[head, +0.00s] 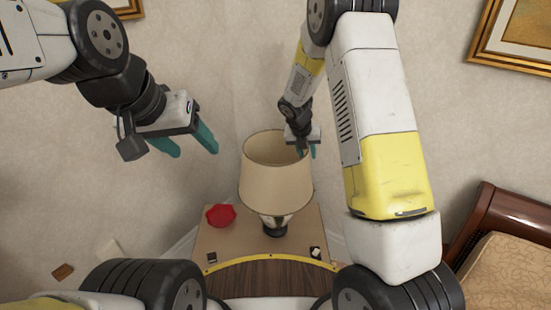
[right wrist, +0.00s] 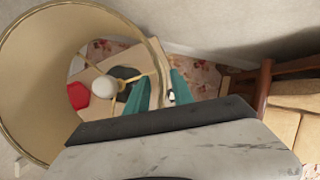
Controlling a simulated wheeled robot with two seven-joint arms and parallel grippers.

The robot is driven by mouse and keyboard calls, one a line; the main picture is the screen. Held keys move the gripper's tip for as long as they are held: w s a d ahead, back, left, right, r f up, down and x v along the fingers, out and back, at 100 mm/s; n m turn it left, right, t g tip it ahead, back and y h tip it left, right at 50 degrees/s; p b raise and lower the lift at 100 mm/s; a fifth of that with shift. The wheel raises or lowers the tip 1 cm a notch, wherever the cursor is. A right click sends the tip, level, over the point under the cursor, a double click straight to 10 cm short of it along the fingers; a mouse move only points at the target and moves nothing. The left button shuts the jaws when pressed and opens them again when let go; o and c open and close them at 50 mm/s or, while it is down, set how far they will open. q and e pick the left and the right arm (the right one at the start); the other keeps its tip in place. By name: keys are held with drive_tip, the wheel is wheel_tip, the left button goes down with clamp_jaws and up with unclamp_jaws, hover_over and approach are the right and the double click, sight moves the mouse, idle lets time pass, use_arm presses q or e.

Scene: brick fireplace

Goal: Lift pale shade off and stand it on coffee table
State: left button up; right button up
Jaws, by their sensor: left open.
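The pale shade (head: 276,180) is a beige drum on a lamp with a rounded base (head: 276,223), upright on a small wooden table (head: 225,245). My right gripper (head: 308,153) is at the shade's right rim. In the right wrist view my right gripper's teal fingers (right wrist: 160,85) stand apart, one inside and one outside the shade wall (right wrist: 30,75), with visible gaps. A white bulb (right wrist: 104,87) and thin rim spokes show inside. My left gripper (head: 188,146) is open and empty, left of the shade and apart from it. I cannot tell which surface is the coffee table.
A red object (head: 220,215) sits left of the lamp base. A wooden armchair (head: 505,245) stands at the right. Walls close in behind the lamp, and framed pictures hang above.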

sight(309, 162)
drive_tip(key=x, duration=0.5)
drive_tip(key=shift+f, duration=0.35)
clamp_jaws()
